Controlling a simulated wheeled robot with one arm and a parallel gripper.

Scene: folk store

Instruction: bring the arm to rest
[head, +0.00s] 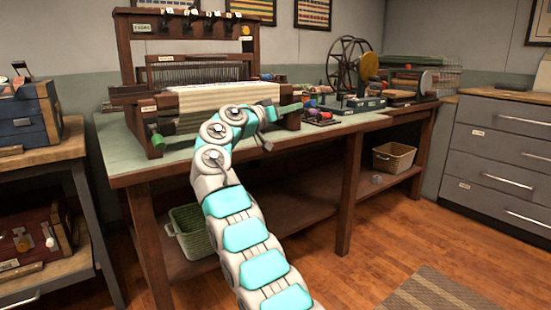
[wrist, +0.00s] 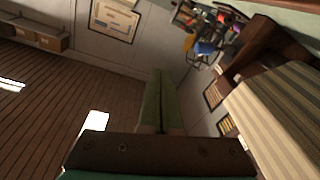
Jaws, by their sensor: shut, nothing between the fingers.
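My arm rises from the bottom of the head view and bends to the right over the front of a wooden table loom. My gripper (head: 291,108) is at the right end of the loom's cloth beam, and whether it touches the loom cannot be told. In the wrist view the two long green fingers of my gripper (wrist: 161,72) lie side by side, shut, with nothing held. The loom (head: 190,72) stands on the workbench (head: 122,160), with pale cloth wound at its front. Striped cloth (wrist: 275,110) shows close on the right of the wrist view.
A spinning wheel (head: 345,62) and small colored items stand right of the loom. A grey drawer cabinet (head: 497,150) is at the right, a wooden side table (head: 62,155) at the left. Baskets (head: 393,157) sit on the bench's lower shelf. The wood floor at front right is clear except a rug (head: 432,300).

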